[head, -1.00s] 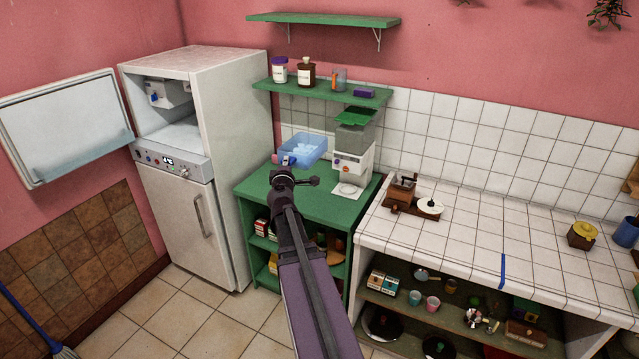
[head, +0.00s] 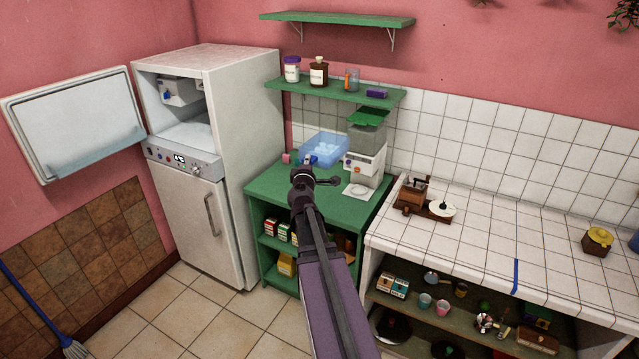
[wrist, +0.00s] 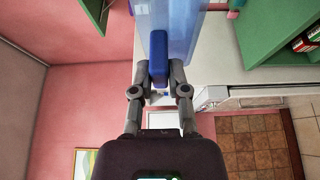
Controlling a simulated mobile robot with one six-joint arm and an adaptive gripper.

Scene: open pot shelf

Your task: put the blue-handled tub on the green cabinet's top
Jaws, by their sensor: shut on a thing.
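The blue-handled tub (head: 325,148) is a pale blue see-through box with whitish pieces inside. In the head view it shows over the back of the green cabinet's top (head: 278,188), left of a grey and white machine. I cannot tell if it rests on the top or hangs above it. My gripper (head: 303,163) is at the tub's near side. In the wrist view, my gripper (wrist: 158,78) is shut on the tub's dark blue handle (wrist: 158,52). Only part of the tub's wall (wrist: 182,22) shows there. My arm hides part of the cabinet.
The grey and white machine (head: 365,160) with a green lid stands close to the tub's right. A small pink block (head: 287,157) is at its left. A green wall shelf (head: 330,92) with jars hangs above. The fridge (head: 185,195) stands left, its upper door open.

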